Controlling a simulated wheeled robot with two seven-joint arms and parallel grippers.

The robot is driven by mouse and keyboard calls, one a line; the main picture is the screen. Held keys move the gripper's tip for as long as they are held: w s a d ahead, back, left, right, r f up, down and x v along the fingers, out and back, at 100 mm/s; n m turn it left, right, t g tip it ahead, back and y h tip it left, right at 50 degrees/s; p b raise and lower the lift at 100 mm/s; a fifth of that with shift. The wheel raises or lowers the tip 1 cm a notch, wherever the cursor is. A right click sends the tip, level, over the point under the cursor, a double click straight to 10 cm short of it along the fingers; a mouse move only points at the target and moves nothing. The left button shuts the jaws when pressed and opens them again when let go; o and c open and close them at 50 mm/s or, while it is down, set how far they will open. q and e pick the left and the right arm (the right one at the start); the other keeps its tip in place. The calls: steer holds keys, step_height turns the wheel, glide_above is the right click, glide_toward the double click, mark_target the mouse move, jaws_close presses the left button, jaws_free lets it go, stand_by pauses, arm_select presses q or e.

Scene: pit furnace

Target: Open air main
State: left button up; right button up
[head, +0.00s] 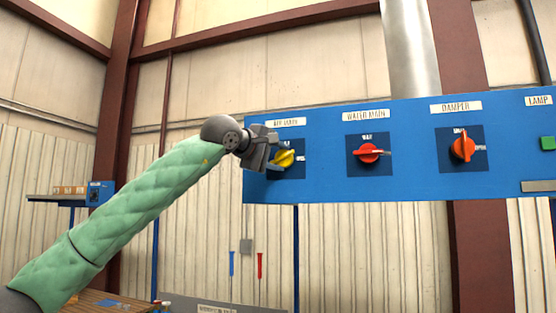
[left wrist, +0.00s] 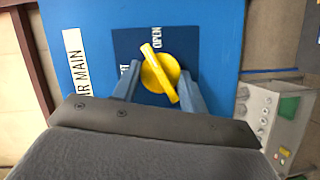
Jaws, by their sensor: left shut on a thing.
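The yellow air main knob (head: 284,158) is on the blue panel under the "AIR MAIN" label (head: 286,122). It shows in full in the left wrist view (left wrist: 158,73), where one end of its bar points close to the "OPEN" mark, tilted slightly toward the other mark. My left gripper (head: 274,157) is at the knob, with one blue finger on each side of it in the left wrist view (left wrist: 160,88); it is shut on the knob. The gripper hides part of the knob in the head view. My right gripper is not in view.
On the same blue panel (head: 400,190), the red water main knob (head: 369,153) and the orange damper knob (head: 463,146) are to the right. A green button (head: 547,143) is at the right edge. A shelf (head: 55,198) with a small blue box is at far left.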

arm_select(q)
steer(key=m, duration=0.1)
steer(key=m+y, duration=0.1)
steer(key=m, duration=0.1)
steer(key=shift+d+r+g+y+p, duration=0.1)
steer(key=shift+g+y+p, duration=0.2)
steer(key=shift+m+y, duration=0.4)
steer(key=shift+m, duration=0.3)
steer(key=shift+s, duration=0.1)
steer(key=o, duration=0.8)
steer(key=shift+o, duration=0.8)
steer(key=shift+s+r, duration=0.1)
steer(key=shift+s+a, duration=0.2)
steer(key=b+v, duration=0.3)
steer(key=v, duration=0.4)
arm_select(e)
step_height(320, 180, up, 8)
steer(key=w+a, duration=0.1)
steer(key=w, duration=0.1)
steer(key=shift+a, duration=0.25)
